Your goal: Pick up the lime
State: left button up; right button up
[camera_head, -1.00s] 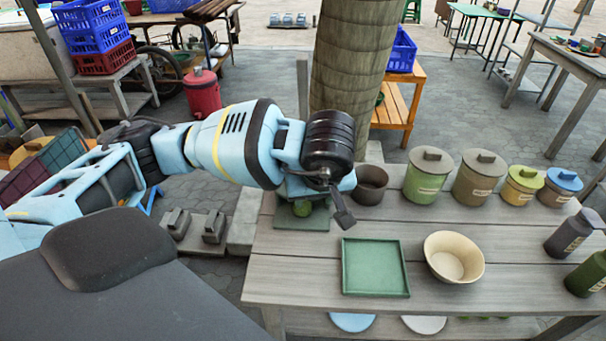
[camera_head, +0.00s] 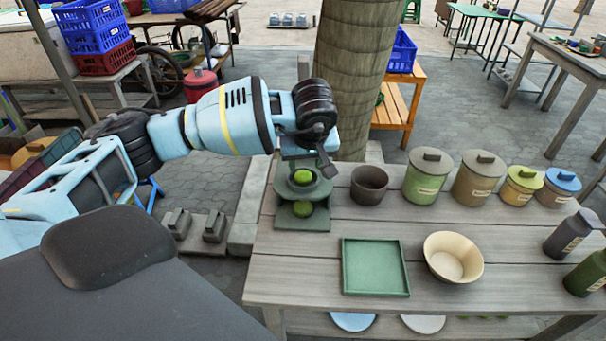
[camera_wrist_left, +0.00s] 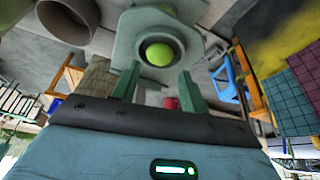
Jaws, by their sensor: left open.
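A round green lime (camera_head: 303,176) sits on the upper round plate of a grey-green stand (camera_head: 316,224) at the table's back left corner. A second round green shape (camera_head: 302,208) shows lower on the stand; I cannot tell what it is. My left gripper (camera_head: 312,160) is just above and behind the upper lime, with its fingers partly hidden by the wrist. In the left wrist view the lime (camera_wrist_left: 158,53) shows in a dark round hollow, beyond the open fingers of the left gripper (camera_wrist_left: 160,86). Nothing is between the fingers. My right gripper is out of view.
A dark brown pot (camera_head: 369,185) stands right of the stand. Several lidded canisters line the table's back edge. A green tray (camera_head: 375,267) and a cream bowl (camera_head: 454,258) lie nearer the front. A tree trunk (camera_head: 352,70) rises behind the table.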

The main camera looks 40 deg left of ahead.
aim_at(304, 168)
pick_arm(q)
jog(key=shift+w+a, duration=0.15)
jog(key=x, duration=0.4)
jog(key=shift+w+a+f, duration=0.15)
jog(key=shift+a, duration=0.05)
jog(key=shift+w+a+f, duration=0.1)
jog(key=shift+w+f, duration=0.05)
jog(key=shift+f, duration=0.2)
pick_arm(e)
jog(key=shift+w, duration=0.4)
pick_arm(q)
jog(key=c, duration=0.7)
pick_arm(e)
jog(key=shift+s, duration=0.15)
pick_arm(q)
jog(key=shift+r, duration=0.2)
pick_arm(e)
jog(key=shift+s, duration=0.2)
